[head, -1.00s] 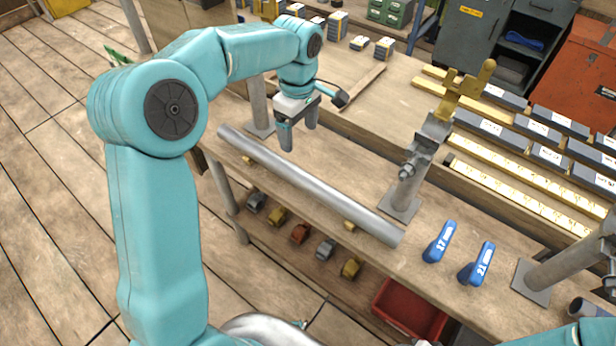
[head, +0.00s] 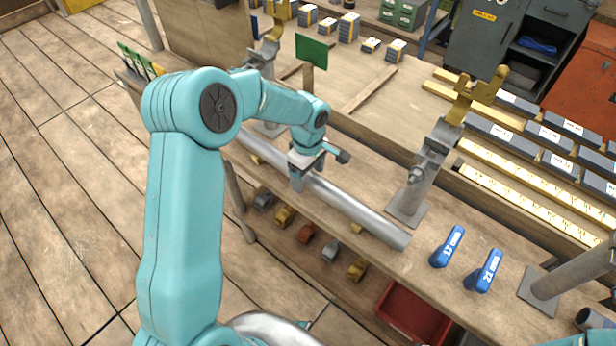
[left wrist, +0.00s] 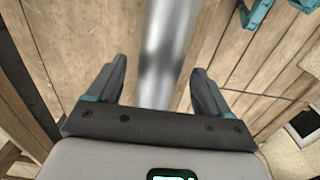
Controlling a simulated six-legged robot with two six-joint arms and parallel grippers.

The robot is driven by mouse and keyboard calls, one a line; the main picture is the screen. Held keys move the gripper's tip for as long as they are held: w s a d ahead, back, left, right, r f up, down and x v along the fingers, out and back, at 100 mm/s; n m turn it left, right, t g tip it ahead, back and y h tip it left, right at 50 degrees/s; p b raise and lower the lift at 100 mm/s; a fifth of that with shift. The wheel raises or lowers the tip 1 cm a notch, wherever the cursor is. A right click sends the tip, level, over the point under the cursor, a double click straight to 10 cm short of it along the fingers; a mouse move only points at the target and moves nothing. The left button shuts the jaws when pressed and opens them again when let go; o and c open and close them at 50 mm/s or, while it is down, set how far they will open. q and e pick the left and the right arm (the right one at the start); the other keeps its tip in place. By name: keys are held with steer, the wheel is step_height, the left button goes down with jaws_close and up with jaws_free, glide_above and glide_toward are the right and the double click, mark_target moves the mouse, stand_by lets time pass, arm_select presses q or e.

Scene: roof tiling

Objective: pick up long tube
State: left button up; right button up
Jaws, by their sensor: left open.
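The long tube (head: 352,206) is a grey metal pipe lying lengthwise on the wooden bench shelf, on small wooden blocks. My left gripper (head: 299,183) is over the tube, left of its middle, pointing down. In the left wrist view the tube (left wrist: 168,50) runs between the two dark fingers of the open left gripper (left wrist: 158,88), with a gap on each side. Part of the tube is hidden behind my left arm and gripper in the head view. My right gripper does not show.
Two blue tools marked 17 and 21 (head: 483,271) lie right of the tube's near end. A grey stand with a yellow top (head: 412,200) rises behind it. A red bin (head: 412,312) and several small clamps (head: 306,233) sit on the lower shelf.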

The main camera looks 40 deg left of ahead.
arm_select(q)
steer(key=shift+w+f, duration=0.1)
steer(key=shift+f, duration=0.55)
steer(key=shift+r, duration=0.1)
steer(key=shift+c, duration=0.3)
jaws_close()
steer(key=shift+r, duration=0.15)
step_height(320, 180, up, 10)
steer(key=shift+f, duration=0.1)
